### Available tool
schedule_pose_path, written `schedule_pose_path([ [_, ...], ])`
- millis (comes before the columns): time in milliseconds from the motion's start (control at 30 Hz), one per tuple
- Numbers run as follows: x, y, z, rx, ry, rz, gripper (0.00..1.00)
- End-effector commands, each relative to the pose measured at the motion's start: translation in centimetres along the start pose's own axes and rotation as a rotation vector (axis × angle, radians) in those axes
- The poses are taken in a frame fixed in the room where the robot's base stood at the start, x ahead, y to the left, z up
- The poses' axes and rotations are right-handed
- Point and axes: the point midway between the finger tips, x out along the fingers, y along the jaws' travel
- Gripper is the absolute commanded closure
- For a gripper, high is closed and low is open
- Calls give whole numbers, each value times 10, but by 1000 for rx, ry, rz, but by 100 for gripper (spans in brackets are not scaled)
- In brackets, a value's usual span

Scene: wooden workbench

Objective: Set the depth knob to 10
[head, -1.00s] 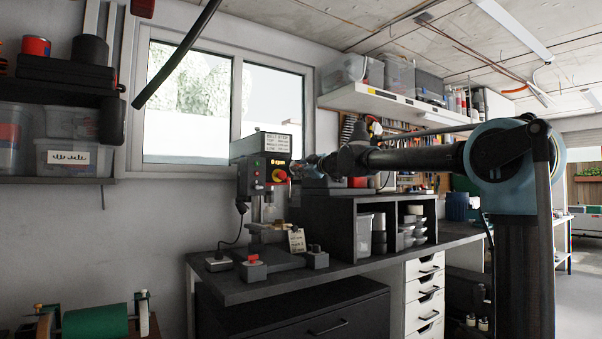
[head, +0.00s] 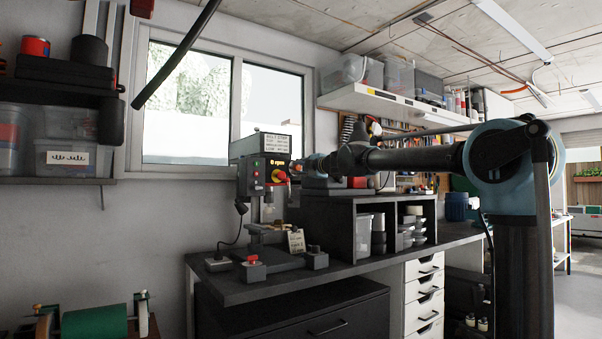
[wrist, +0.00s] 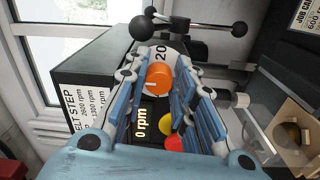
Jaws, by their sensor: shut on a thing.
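The drill press (head: 250,170) stands at the left end of the workbench. In the wrist view an orange knob (wrist: 158,78) sits on a white dial (wrist: 178,57) at the press head; "20" is readable on the dial. The other numbers and the exact setting are hidden or too small to read. My gripper (wrist: 160,72) has its blue fingers on both sides of the knob and is shut on it. In the head view my gripper (head: 299,168) is at the right side of the press head, its fingertips hard to make out.
A display (wrist: 141,124) reads 0 rpm, with yellow and red round controls (wrist: 172,143) beside it. A lever with black ball ends (wrist: 180,24) is beyond the knob. A job card (head: 296,240) hangs by the press table. A dark shelf unit (head: 345,225) stands under my arm.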

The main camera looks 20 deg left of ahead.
Motion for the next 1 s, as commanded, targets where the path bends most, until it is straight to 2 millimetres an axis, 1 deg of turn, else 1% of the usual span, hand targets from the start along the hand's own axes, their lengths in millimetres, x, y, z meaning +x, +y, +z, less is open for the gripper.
schedule_pose_path([
  [33,0,0,2,-5,-4,0,100],
  [467,0,0,1,-13,-3,0,100],
  [500,0,0,1,-13,-2,0,67],
  [533,0,0,1,-13,-2,0,60],
  [567,0,0,1,-13,-2,0,56],
  [867,0,0,0,-13,0,0,56],
  [1000,-6,0,0,-13,0,0,56],
])
